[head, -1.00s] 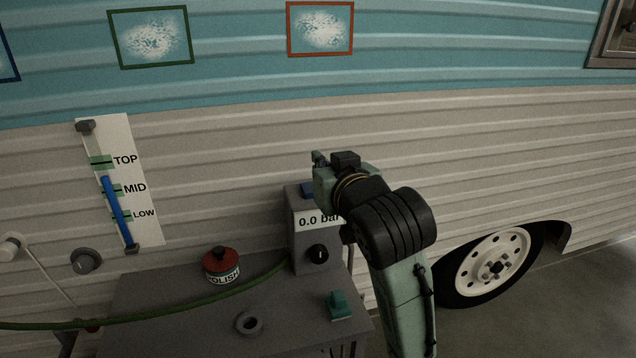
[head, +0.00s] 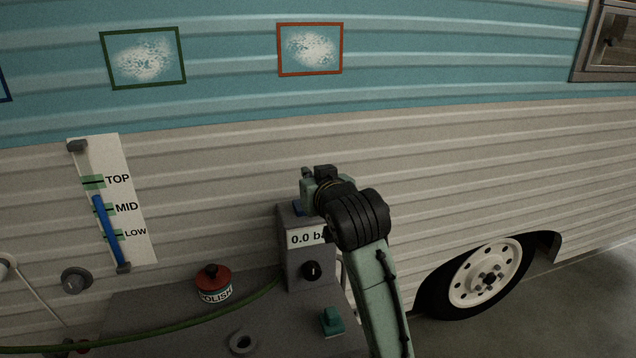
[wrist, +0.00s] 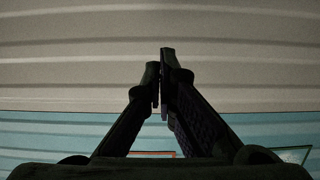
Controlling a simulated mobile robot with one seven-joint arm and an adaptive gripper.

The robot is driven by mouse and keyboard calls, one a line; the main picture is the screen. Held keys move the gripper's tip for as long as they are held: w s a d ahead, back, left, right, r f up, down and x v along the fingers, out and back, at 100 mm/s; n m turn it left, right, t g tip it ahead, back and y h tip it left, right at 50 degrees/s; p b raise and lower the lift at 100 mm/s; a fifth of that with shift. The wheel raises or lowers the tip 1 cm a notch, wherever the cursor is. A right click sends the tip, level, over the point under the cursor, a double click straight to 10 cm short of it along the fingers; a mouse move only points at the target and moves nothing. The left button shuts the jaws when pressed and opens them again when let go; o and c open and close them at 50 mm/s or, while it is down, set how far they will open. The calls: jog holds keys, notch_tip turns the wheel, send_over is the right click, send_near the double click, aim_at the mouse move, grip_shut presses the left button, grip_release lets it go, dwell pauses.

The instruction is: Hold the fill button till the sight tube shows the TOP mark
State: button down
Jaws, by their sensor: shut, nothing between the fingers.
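The sight tube is on a white panel (head: 135,225) on the camper wall at left, with green TOP, MID and LOW marks. Its blue column (head: 106,228) ends a little above MID and below TOP. A grey box (head: 300,262) reads 0.0 bar, the unit partly covered by my arm.
A grey bench holds a red-lidded POLISH tin (head: 213,283), a grey ring (head: 243,342), a green block (head: 332,322) and a green hose. A round grey knob (head: 75,280) is on the wall at left. The camper wheel (head: 485,275) is at right.

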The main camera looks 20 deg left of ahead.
jog(key=f, duration=0.3)
jog(key=shift+w+a+f, duration=0.15)
jog(key=shift+w+a, duration=0.1)
jog(key=shift+w, duration=0.15)
jog(key=shift+f, duration=0.45)
jog(key=shift+f+b, duration=0.45)
jog(key=shift+f, duration=0.9)
